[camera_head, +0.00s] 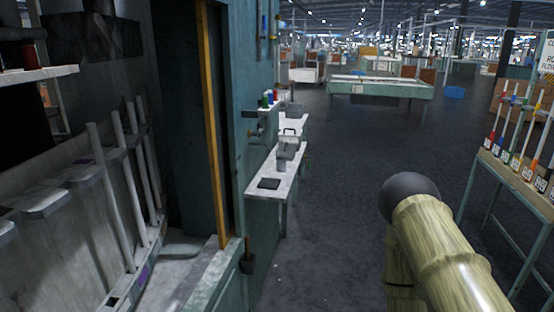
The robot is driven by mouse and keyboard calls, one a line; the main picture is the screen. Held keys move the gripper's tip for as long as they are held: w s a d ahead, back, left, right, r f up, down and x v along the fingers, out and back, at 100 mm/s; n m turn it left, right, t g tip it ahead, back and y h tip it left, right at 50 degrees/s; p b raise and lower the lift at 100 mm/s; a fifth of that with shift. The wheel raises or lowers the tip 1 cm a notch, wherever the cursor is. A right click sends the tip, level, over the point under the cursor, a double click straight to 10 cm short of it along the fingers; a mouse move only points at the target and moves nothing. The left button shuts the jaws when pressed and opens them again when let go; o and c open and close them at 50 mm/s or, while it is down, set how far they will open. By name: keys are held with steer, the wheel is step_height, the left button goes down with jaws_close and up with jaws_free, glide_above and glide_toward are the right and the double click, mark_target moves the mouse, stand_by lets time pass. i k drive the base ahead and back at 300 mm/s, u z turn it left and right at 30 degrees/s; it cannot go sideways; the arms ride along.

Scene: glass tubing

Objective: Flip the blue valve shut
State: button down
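I cannot single out the blue valve for certain. A small upright blue piece (264,25) shows on the teal wall near the top middle, too small to tell whether it is a valve handle. Slim tubes with coloured parts, some blue, stand on a rack (497,172) at the right edge. A thick tan, streaked limb with a dark rounded end, which looks like part of my arm, rises at the lower right. My gripper is not in view, so its distance to any valve cannot be seen.
A teal wall panel (262,160) with a yellow strip (208,120) stands left of centre. Pale tubes lean at the left. A long table (380,88) stands farther back. Open dark floor (345,170) lies between.

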mark_target(263, 37)
steer(key=u, duration=0.05)
steer(key=i, duration=0.7)
steer(key=u, duration=0.05)
steer(key=k, duration=0.55)
steer(key=z, duration=0.35)
steer(key=i, duration=1.25)
steer(key=u, duration=0.45)
